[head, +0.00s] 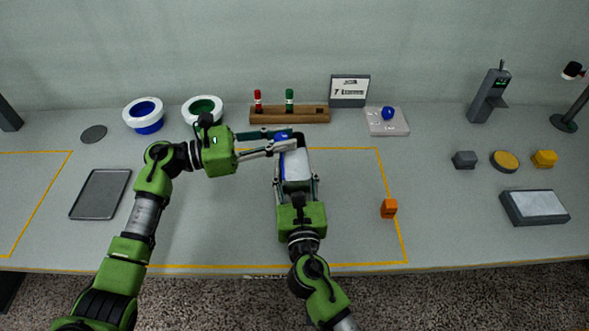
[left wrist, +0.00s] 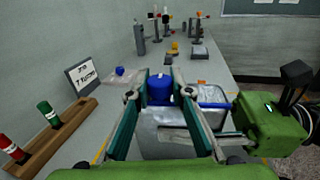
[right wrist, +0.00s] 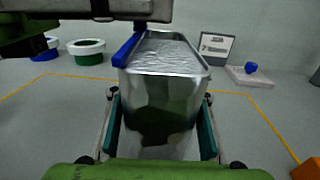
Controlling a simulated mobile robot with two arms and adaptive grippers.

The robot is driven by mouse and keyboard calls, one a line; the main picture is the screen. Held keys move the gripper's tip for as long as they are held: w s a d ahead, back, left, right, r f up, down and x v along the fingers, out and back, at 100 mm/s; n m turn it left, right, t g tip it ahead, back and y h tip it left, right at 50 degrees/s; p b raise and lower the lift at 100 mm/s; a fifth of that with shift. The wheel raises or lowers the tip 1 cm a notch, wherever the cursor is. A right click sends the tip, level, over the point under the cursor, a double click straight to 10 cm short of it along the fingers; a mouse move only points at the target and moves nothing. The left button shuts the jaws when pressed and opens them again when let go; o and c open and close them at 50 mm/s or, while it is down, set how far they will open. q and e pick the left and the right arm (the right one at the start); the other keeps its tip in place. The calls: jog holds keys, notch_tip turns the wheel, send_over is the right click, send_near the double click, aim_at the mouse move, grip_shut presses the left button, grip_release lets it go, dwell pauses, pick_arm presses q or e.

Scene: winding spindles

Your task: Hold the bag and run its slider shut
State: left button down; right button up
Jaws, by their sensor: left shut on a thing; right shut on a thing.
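A silver bag (head: 297,167) stands on the table in the head view, with a blue strip along its left upper edge. The strip also shows in the right wrist view (right wrist: 128,50). A blue slider (left wrist: 160,88) sits at the bag's far end in the left wrist view. My left gripper (head: 286,140) reaches across from the left and is shut on the slider. My right gripper (head: 296,183) is shut on the bag's near part, one finger on each side, as the right wrist view (right wrist: 160,125) shows. My left fingers hide part of the bag's far end.
A wooden rack (head: 290,115) with red and green markers, a sign (head: 349,91) and a clear tray (head: 387,122) with a blue item stand behind. An orange block (head: 389,208) lies to the right. A grey tray (head: 100,194) lies left. The table between is clear.

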pick_arm(q)
jog(key=shift+w+a+f, duration=0.15)
jog(key=shift+w, duration=1.8)
jog(key=c, duration=1.8)
grip_release()
jog(key=shift+o, duration=0.2)
jog(key=v, duration=1.2)
pick_arm(e)
jog(key=o, duration=1.3)
jog(key=shift+c, duration=0.2)
jog(key=shift+s, duration=0.15)
